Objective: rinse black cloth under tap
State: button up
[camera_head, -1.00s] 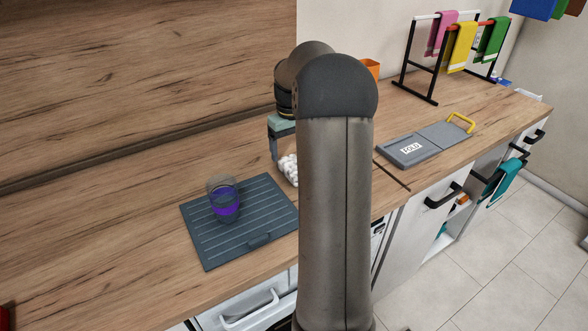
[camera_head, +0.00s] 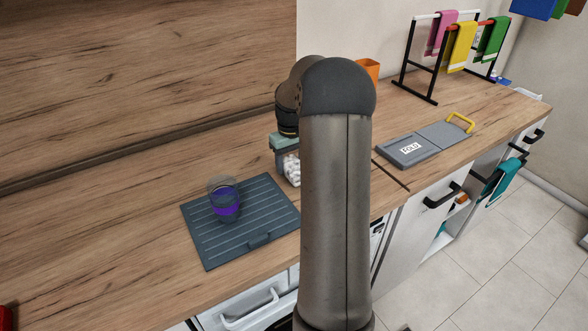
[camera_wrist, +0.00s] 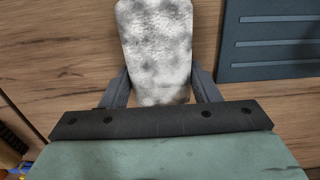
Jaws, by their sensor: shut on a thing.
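My gripper (camera_wrist: 158,78) is shut on a mottled white-and-grey piece (camera_wrist: 157,42), which sticks out between the two fingers in the wrist view. It looks cloth-like with pale patches; no plainly black cloth shows. In the head view the green-grey gripper (camera_head: 286,160) is above the counter, right of the ridged mat, and the pale piece (camera_head: 291,170) shows small below it, partly hidden by my arm. I cannot tell whether the piece touches the counter. No tap is in view.
A dark ridged mat (camera_head: 215,246) bears a clear glass with purple contents (camera_head: 224,203). A grey folding board marked FOLD (camera_head: 398,157), a rack with coloured cloths (camera_head: 410,62) and an orange container (camera_head: 369,68) stand to the right.

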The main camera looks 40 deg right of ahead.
aim_at(291, 160)
jog(key=shift+r, duration=0.45)
notch_tip(291, 160, up, 2)
jog(key=shift+r, duration=0.2)
jog(key=s+a+r+b, duration=0.2)
jog(key=s+a+r, duration=0.2)
jog(key=a+r, duration=0.5)
jog(key=a, duration=0.4)
jog(key=shift+a+r+b, duration=0.15)
jog(key=shift+r+b, duration=0.15)
jog(key=shift+r, duration=0.1)
